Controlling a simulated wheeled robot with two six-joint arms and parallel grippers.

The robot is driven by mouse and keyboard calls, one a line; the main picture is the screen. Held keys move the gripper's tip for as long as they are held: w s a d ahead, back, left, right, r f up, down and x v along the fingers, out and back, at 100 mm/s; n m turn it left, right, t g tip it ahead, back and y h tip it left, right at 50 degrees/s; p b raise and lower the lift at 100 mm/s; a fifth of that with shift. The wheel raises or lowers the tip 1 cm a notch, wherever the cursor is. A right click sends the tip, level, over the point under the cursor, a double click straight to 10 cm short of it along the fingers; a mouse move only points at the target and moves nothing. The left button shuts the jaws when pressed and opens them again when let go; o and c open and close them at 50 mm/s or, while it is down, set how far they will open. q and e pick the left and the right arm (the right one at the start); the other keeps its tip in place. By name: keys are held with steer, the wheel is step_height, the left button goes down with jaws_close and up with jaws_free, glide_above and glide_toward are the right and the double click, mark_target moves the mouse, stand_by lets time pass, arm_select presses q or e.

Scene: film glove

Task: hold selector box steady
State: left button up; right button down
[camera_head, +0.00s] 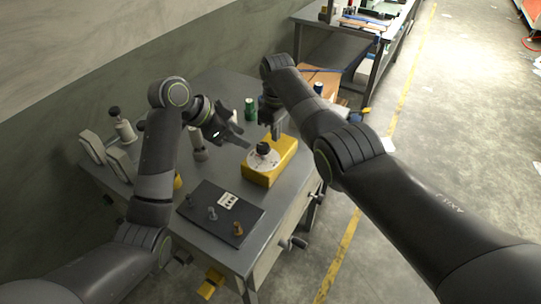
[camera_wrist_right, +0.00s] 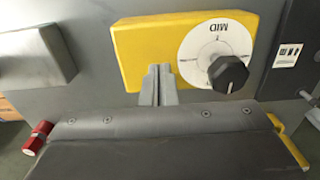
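The yellow selector box (camera_head: 257,176) sits on the grey workbench. It has a white dial (camera_head: 254,163) and a black knob (camera_head: 263,149) on top. In the right wrist view the box (camera_wrist_right: 130,45) shows the dial marked MID and the knob (camera_wrist_right: 228,73). My right gripper (camera_head: 276,133) points down at the box's far edge. Its fingers (camera_wrist_right: 159,85) are together with nothing visible between them, overlapping the box's edge in the picture; I cannot tell whether they touch it. My left gripper (camera_head: 240,137) is open and empty, left of the box and above the bench.
A dark panel (camera_head: 205,205) with several small posts and a white label lies in front of the box. A green bottle-like item (camera_head: 250,109) stands behind. Grey and white fixtures (camera_head: 122,130) stand at the bench's left. A second bench (camera_head: 345,22) is farther back.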

steer(key=shift+f, duration=0.4)
steer(key=shift+f, duration=0.5)
